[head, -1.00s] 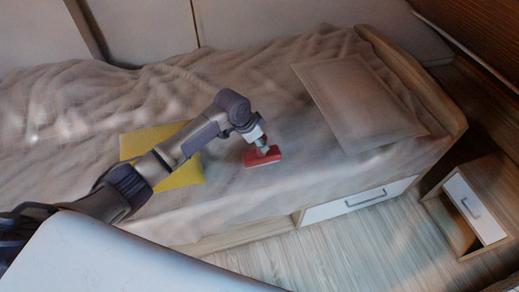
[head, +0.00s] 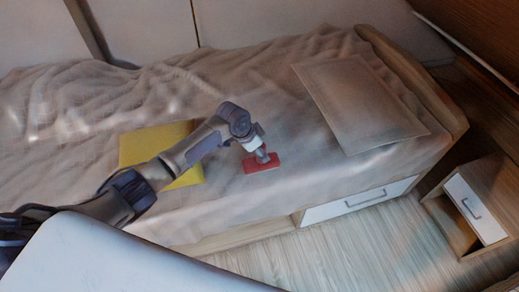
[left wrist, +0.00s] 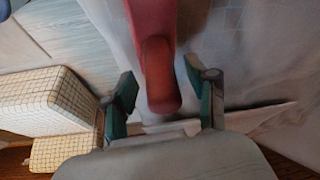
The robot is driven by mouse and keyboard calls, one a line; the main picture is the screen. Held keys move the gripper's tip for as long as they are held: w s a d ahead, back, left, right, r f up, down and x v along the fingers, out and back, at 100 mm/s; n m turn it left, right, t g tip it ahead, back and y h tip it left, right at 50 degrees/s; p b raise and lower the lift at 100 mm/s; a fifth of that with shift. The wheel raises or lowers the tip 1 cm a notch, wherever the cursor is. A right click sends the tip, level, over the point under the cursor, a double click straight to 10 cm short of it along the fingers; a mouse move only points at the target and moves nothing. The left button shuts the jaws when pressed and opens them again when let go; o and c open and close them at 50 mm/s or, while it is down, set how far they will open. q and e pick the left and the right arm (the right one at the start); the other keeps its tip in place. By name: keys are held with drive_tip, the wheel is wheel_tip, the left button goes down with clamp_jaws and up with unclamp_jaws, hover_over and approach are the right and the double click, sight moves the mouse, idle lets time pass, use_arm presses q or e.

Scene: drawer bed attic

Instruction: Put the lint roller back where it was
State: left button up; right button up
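The red lint roller (head: 262,163) is at my left gripper (head: 262,153), over the front half of the bed, left of the pillow. In the left wrist view, its red handle (left wrist: 160,75) runs between the two fingers of my left gripper (left wrist: 160,68), its rounded end toward the palm. The fingertips sit close on either side of the handle, and the roller moves with the gripper, so the gripper appears shut on it. Whether the roller touches the bed cover cannot be told. My right gripper is not in view.
The bed (head: 70,120) has a rumpled beige cover. A yellow flat item (head: 135,148) lies partly under my left arm in the view. A pillow (head: 358,100) is at the right. A drawer (head: 355,203) is in the bed's front. A nightstand (head: 478,205) stands at the right on clear floor.

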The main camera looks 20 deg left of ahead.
use_arm(q)
drive_tip(key=p+v, duration=0.1)
drive_tip(key=v, duration=1.1)
drive_tip(key=shift+r, duration=0.2)
drive_tip(key=shift+f, duration=0.1)
